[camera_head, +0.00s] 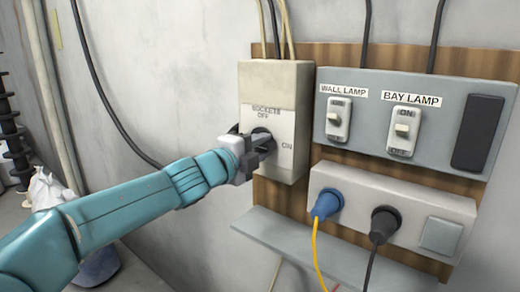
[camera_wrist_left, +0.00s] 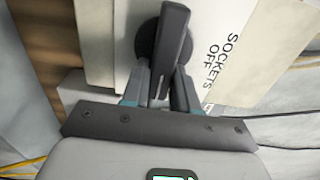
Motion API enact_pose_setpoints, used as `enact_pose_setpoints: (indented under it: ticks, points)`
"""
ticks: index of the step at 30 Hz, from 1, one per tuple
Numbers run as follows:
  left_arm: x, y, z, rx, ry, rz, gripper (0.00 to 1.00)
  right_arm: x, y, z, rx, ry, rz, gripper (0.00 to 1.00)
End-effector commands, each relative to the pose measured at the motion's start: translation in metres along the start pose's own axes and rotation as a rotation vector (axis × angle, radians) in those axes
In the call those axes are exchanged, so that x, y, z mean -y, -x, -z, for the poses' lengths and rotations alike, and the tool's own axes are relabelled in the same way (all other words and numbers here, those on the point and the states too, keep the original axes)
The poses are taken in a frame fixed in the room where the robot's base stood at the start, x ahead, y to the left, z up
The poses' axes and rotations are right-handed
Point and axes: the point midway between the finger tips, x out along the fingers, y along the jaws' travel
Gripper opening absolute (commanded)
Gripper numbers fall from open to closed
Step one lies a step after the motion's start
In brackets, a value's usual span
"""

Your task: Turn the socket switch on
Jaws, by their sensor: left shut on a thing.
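The socket switch (camera_head: 278,125) is a beige wall box with a white plate marked "SOCKETS OFF" above and "ON" at the right. Its dark rotary handle (camera_wrist_left: 170,45) stands out from a round black base in the left wrist view. My left gripper (camera_head: 250,146) is at the plate and shut on this handle; its fingers (camera_wrist_left: 158,92) lie on either side of it. The handle lies roughly sideways across the plate, in line with the "ON" mark. Which end is its pointer I cannot tell. My gripper hides much of the handle in the head view.
Right of the switch, a grey panel (camera_head: 350,78) carries the wall lamp switch (camera_head: 338,119) and bay lamp switch (camera_head: 403,130). Below, a socket box (camera_head: 340,182) holds a blue plug (camera_head: 327,204) and a black plug (camera_head: 384,223). A grey ledge (camera_head: 300,246) juts out underneath.

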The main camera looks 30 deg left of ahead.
Motion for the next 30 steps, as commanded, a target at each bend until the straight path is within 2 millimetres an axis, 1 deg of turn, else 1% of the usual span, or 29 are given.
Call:
enact_pose_setpoints:
  ticks: [1,17,18,19,20,27,30]
  points:
    - [-0.0057,-0.0005,0.0013,-0.002,-0.008,-0.009,0.0,-0.0006,-0.0017,0.0,0.0,0.0,0.0,0.82]
    - [-0.0065,-0.0008,0.0012,-0.002,-0.034,-0.011,0.0,-0.0008,-0.0023,0.0,0.0,0.0,0.0,0.82]
    - [-0.0065,-0.0008,0.0012,-0.002,-0.034,-0.011,0.35,-0.0008,-0.0023,0.0,0.0,0.0,0.0,0.82]
    - [-0.0064,-0.0008,0.0012,-0.002,-0.034,-0.01,0.45,-0.0008,-0.0023,0.0,0.0,0.0,0.0,0.82]
    - [-0.006,-0.0008,0.0011,-0.002,-0.034,-0.01,0.49,-0.0008,-0.0023,0.0,0.0,0.0,0.0,0.82]
    - [-0.0036,-0.0003,0.0006,-0.001,-0.033,-0.005,0.49,-0.0007,-0.002,0.0,0.0,0.0,0.0,0.82]
    - [-0.0025,0.004,0.0002,0.0,-0.033,-0.003,0.49,-0.0007,-0.002,0.0,0.0,0.0,0.0,0.82]
